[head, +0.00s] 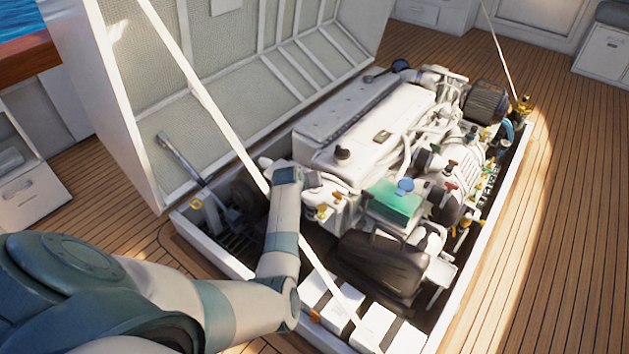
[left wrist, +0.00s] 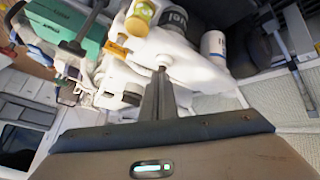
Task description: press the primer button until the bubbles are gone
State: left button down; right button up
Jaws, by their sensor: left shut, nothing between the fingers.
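In the left wrist view, my left gripper (left wrist: 161,76) is shut and empty, with its dark fingers together. Its tips are at or very near a small pale round knob (left wrist: 161,61) on a white housing (left wrist: 190,68). The knob may be the primer button; I cannot tell whether it is touched or pressed in. A yellow-capped part (left wrist: 140,17) sits just beyond the housing. No bubbles can be made out. In the head view my left arm reaches over the near left side of the engine (head: 375,125), and the fingertips are hard to make out. My right gripper is not in view.
The engine sits in a floor well with a white rim (head: 478,235). A raised hatch lid (head: 255,75) stands behind it, with a thin pole crossing near my arm. A green tank (head: 393,207) and a black box (head: 375,262) are close right. Wooden deck (head: 565,200) is clear at right.

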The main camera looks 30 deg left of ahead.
pick_arm(q)
jog(key=w+a+r+n+t, duration=0.1)
jog(key=w+a+r+n, duration=0.1)
jog(key=w+r, duration=0.3)
notch_tip(320, 180, up, 4)
jog(key=shift+w+h, duration=0.25)
jog(key=shift+h, duration=0.15)
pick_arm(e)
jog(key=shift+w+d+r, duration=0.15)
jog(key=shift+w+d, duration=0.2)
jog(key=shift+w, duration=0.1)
pick_arm(q)
jog(key=shift+a, duration=0.1)
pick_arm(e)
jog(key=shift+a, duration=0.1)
